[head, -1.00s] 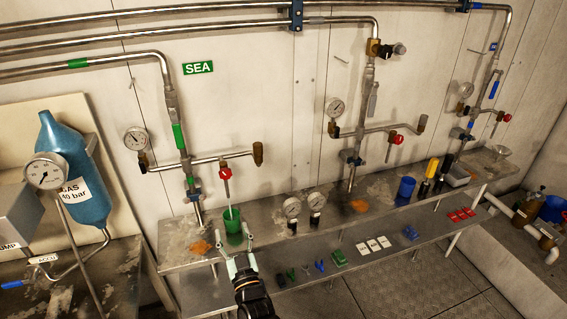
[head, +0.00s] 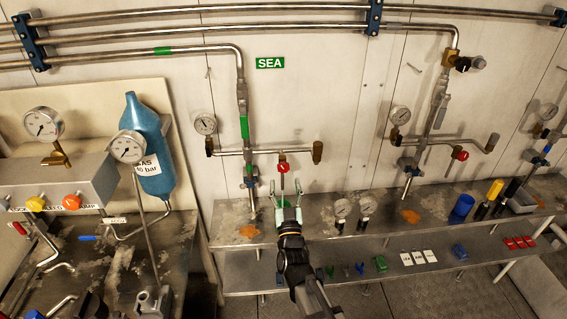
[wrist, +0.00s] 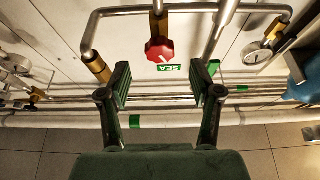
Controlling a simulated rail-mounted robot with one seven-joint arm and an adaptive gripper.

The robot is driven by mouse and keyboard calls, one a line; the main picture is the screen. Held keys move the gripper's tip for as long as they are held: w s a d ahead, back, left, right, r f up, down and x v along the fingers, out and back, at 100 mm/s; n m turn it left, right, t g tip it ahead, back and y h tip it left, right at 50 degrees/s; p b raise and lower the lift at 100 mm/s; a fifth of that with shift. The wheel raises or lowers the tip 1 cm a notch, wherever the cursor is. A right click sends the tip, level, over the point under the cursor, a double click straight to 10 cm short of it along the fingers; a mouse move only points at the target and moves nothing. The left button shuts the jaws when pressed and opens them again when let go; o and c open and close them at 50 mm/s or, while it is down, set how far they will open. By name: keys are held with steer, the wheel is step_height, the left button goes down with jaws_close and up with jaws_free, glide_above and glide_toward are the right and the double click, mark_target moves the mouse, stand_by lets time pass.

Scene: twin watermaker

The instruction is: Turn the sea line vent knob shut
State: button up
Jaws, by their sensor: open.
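The sea line vent knob is a red knob (head: 282,167) on a short branch of the steel pipe below the green SEA sign (head: 270,63). In the wrist view the red knob (wrist: 160,50) shows ahead of my gripper, roughly centred between the fingers, with a brass fitting beside it. My gripper (head: 286,193) is open and empty, just below the knob in the head view. The two fingers in the wrist view (wrist: 162,88) are apart, and neither appears to touch the knob. The green cup under the vent is mostly hidden behind my gripper.
A gauge (head: 205,124) hangs left of the knob, and a brass-ended pipe stub (head: 317,152) is at its right. Two gauges (head: 342,207) stand on the steel bench (head: 430,204). A blue bottle (head: 148,150) stands at left.

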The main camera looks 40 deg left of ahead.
mark_target(284, 170)
steer(key=p+x, duration=0.2)
steer(key=x, duration=0.4)
steer(key=shift+w+a+r, duration=0.1)
steer(key=shift+w+a, duration=0.1)
steer(key=shift+w, duration=0.05)
steer(key=c, duration=1.2)
